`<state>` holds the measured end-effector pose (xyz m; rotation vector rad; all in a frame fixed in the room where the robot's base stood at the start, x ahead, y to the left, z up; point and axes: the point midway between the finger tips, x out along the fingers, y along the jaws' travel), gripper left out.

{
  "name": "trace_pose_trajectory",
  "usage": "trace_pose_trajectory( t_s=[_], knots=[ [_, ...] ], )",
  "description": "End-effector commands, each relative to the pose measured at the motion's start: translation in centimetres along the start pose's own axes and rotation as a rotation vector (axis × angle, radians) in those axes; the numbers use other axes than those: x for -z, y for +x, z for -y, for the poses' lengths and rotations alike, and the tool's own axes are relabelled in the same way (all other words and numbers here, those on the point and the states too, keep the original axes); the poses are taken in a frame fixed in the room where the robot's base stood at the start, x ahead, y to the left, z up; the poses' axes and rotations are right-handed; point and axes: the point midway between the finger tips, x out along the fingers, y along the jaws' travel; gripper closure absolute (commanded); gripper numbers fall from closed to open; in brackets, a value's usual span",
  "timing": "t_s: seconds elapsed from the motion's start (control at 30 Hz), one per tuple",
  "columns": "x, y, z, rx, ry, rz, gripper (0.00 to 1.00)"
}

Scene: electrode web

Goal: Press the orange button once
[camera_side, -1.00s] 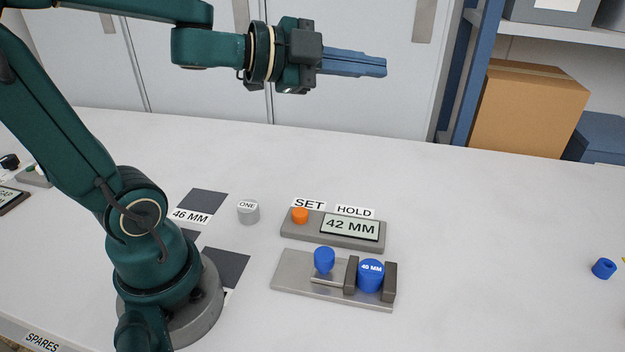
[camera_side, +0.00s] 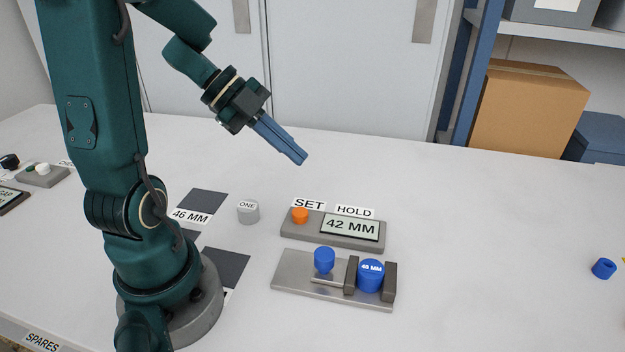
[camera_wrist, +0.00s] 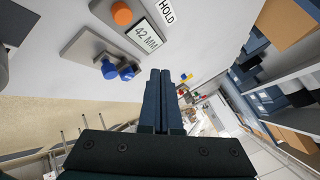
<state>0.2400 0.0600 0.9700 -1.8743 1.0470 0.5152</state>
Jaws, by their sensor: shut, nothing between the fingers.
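The orange button (camera_side: 300,215) stands on the left end of a grey box (camera_side: 290,232), under the label SET. A display (camera_side: 350,227) on the same box reads 42 MM, under the label HOLD. In the wrist view the orange button (camera_wrist: 122,14) shows at the top, left of centre, beside the display (camera_wrist: 143,38). My gripper (camera_side: 302,158) is shut and empty, tilted down to the right, in the air above the box and apart from the button. Its closed fingers (camera_wrist: 160,75) also show in the wrist view.
In front of the box, a metal plate (camera_side: 290,283) carries a blue knob (camera_side: 324,258) and a blue 40 MM cylinder (camera_side: 370,275) between dark blocks. A grey ONE cylinder (camera_side: 248,212) stands to the left. A blue ring (camera_side: 603,268) lies far right; the table between is clear.

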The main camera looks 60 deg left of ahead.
Motion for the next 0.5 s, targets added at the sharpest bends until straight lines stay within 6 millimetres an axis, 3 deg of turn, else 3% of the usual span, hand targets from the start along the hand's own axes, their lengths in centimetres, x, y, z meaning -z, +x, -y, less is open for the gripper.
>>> trace_pose_trajectory(
  t_s=[0.23,0.5],
  knots=[
    [-0.3,0.6,-0.4,-0.001,-0.002,-0.002,1.0],
    [-2.1,3.0,-2.2,-0.004,-0.006,-0.003,1.0]
  ],
)
